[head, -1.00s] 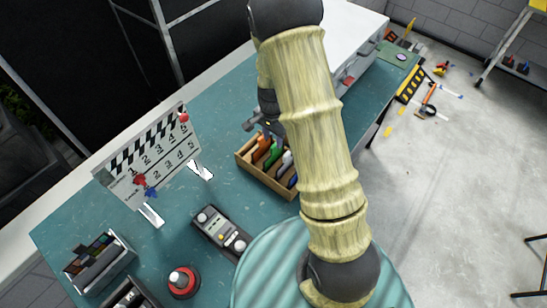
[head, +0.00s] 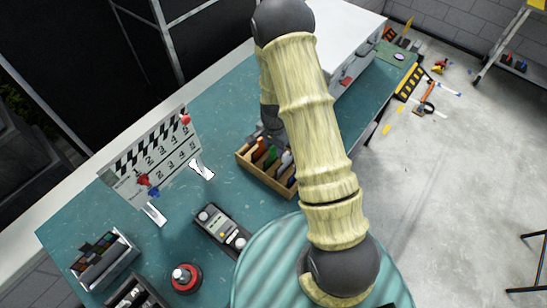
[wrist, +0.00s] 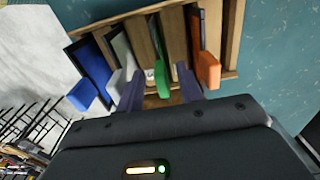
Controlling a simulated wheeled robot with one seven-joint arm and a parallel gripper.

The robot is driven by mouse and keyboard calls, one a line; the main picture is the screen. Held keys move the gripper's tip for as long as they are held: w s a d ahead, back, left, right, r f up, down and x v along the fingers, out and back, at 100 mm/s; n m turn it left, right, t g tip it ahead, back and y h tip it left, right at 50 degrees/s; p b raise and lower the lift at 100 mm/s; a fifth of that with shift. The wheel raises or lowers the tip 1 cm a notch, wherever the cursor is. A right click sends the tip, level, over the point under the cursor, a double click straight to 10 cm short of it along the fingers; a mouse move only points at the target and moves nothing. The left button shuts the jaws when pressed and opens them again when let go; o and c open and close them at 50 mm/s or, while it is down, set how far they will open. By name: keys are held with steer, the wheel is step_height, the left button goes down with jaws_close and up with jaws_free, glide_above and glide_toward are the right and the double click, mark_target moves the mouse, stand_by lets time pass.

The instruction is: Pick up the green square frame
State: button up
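The green square frame (wrist: 161,78) stands edge-on in a slot of a wooden rack (wrist: 230,40), between a white piece (wrist: 122,56) and an orange piece (wrist: 207,68). In the head view the green frame (head: 270,158) shows only as a small part in the rack (head: 262,177). My gripper (wrist: 158,70) is open, with one dark finger on each side of the green frame. Gaps show between the fingers and the frame. How deep the fingertips reach is hard to tell. In the head view my arm hides most of the gripper.
A blue piece (wrist: 92,70) sits in the same rack, beyond the white one. On the teal table (head: 75,215) are a clapperboard (head: 150,160), a grey handheld device (head: 222,230), a red button (head: 185,279) and a box of coloured pieces (head: 104,262). Neighbouring pieces stand close to my fingers.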

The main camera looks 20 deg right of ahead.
steer(key=shift+a, duration=0.15)
steer(key=shift+c, duration=0.3)
jaws_close()
steer(key=shift+w, duration=0.1)
step_height(320, 180, up, 10)
steer(key=b, duration=0.3)
stand_by(0.6)
